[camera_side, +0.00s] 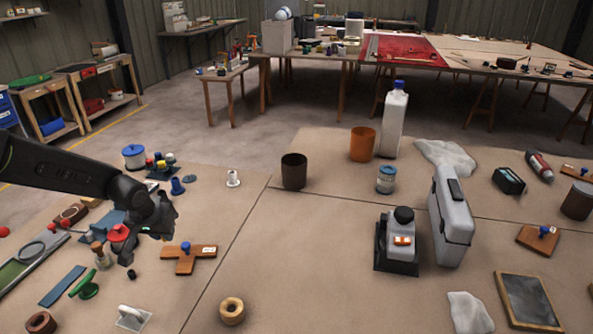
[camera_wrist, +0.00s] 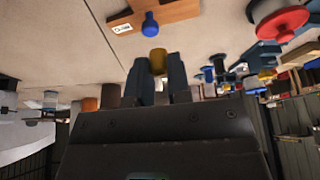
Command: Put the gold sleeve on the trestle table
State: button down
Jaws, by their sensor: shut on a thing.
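The gold sleeve (camera_wrist: 157,60) is a short yellow-gold cylinder between the fingertips of my gripper (camera_wrist: 160,75) in the wrist view. My gripper is shut on it, with one dark finger on each side. In the side view my gripper (camera_side: 163,228) is at the left, near the T-shaped wooden piece, and I cannot make out the sleeve there. The broad tan top (camera_side: 310,240) spreads below my gripper; its legs do not show. A long table on trestle legs (camera_side: 560,66) stands at the back.
The wooden T-piece with blue knob (camera_side: 188,255) and red-topped item (camera_side: 118,232) lie close to my gripper. A gold-brown ring (camera_side: 231,311) lies at the front. The brown cup (camera_side: 294,171), orange cup (camera_side: 362,144) and grey case (camera_side: 452,218) stand farther right. The middle of the top has bare room.

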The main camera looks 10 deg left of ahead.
jog(key=d+m, duration=0.1)
jog(key=d, duration=0.3)
send_over(236, 274)
jog(key=s, duration=0.1)
jog(key=shift+h, duration=0.3)
notch_tip(236, 274, down, 7)
jog(key=shift+s+r, duration=0.1)
jog(key=shift+s, duration=0.05)
jog(key=shift+d+f, duration=0.1)
jog(key=shift+f, duration=1.95)
jog(key=shift+f, duration=0.1)
jog(key=c, duration=1.1)
grip_release()
jog(key=v, duration=1.2)
